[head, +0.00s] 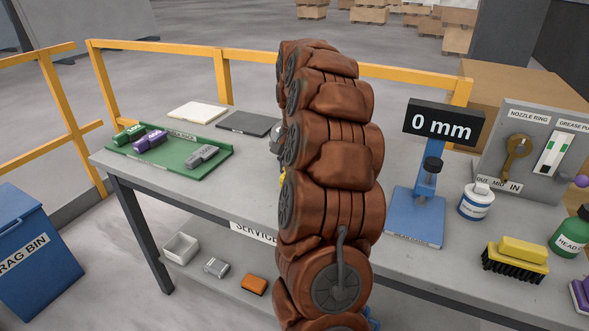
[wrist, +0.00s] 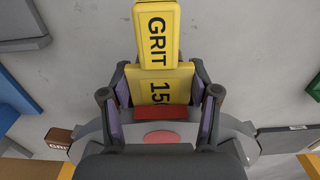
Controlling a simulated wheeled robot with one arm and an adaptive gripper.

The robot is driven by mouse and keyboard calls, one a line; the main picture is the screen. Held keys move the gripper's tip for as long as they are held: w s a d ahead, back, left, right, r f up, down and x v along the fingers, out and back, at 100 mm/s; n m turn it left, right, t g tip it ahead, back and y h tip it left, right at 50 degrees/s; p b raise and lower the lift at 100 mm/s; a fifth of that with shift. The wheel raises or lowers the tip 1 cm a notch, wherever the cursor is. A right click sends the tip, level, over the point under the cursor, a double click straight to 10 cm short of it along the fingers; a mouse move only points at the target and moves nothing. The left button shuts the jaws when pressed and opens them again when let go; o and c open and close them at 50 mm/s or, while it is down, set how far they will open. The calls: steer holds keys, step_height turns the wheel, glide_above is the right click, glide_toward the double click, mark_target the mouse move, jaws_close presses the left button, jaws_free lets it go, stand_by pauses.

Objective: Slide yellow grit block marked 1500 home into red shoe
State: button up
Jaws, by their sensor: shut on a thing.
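My gripper (wrist: 160,88) is shut on a yellow block. The held yellow block (wrist: 145,92) shows dark digits starting "15"; the rest is cut off. A yellow piece lettered GRIT (wrist: 157,30) lies in line above it in the wrist view; I cannot tell whether they are one block or two. A red strip (wrist: 160,113) shows at the lower end of the held block, between the fingers; I cannot tell whether it is the red shoe. In the head view my arm hides most of the gripper and block; only a small yellow patch (head: 282,181) shows.
A green tray (head: 222,155) with several small blocks is at the table's left. A blue stand with a 0 mm display (head: 443,123), a white jar (head: 476,203) and a yellow-topped brush (head: 520,252) stand right. A brown block (wrist: 57,138) lies left in the wrist view.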

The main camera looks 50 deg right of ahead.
steer(key=shift+w+d, duration=0.1)
steer(key=shift+d, duration=0.35)
steer(key=o, duration=1.6)
steer(key=shift+d+r, duration=0.15)
steer(key=shift+r, duration=0.4)
steer(key=shift+a+r, duration=0.2)
steer(key=shift+r, duration=5.25)
